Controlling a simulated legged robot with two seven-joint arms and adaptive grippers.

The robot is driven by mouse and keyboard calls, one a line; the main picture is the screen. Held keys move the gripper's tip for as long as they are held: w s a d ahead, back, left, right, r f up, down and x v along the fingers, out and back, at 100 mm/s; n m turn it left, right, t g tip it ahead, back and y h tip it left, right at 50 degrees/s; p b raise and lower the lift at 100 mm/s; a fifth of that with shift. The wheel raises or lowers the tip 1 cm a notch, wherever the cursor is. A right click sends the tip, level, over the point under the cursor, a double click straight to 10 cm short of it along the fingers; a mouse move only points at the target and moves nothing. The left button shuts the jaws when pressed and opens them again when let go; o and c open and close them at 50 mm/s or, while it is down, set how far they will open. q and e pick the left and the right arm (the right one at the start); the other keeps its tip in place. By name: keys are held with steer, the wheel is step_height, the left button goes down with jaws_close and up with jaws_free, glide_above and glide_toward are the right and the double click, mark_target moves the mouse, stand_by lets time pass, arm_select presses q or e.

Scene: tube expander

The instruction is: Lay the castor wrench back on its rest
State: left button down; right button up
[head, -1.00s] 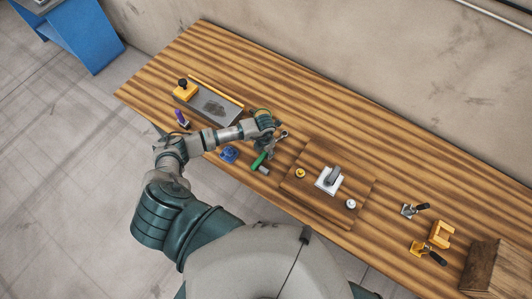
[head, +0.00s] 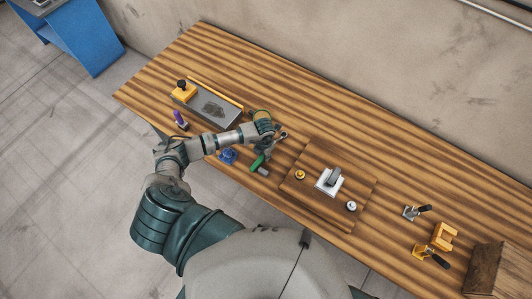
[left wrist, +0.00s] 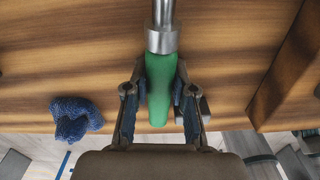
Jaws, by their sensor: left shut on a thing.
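The castor wrench has a green handle (head: 257,162) and a grey metal shaft and head (head: 282,136), low over or on the wooden bench left of the raised board. My left gripper (head: 266,148) is shut on the wrench. In the left wrist view the green handle (left wrist: 159,90) lies between the two fingers of my left gripper (left wrist: 158,95), with the metal shaft (left wrist: 162,30) pointing away. I cannot tell whether the wrench touches the bench. A small grey piece (head: 263,171) lies by the handle end; I cannot tell whether it is the rest. My right gripper is not in view.
A crumpled blue cloth (head: 228,155) lies left of the wrench. A raised wooden board (head: 318,205) with a white-and-grey fixture (head: 329,181) stands to the right. A grey plate (head: 213,106) and a purple-handled tool (head: 181,120) lie left. The bench behind is clear.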

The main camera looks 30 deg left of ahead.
arm_select(q)
steer(key=shift+d+r, duration=0.15)
steer(key=shift+r, duration=0.25)
step_height(320, 180, up, 2)
steer(key=shift+r+p, duration=0.15)
steer(key=shift+p, duration=1)
steer(key=shift+a+r+p, duration=0.2)
steer(key=shift+r+p, duration=0.65)
steer(key=shift+r, duration=1.15)
steer(key=shift+d, duration=0.1)
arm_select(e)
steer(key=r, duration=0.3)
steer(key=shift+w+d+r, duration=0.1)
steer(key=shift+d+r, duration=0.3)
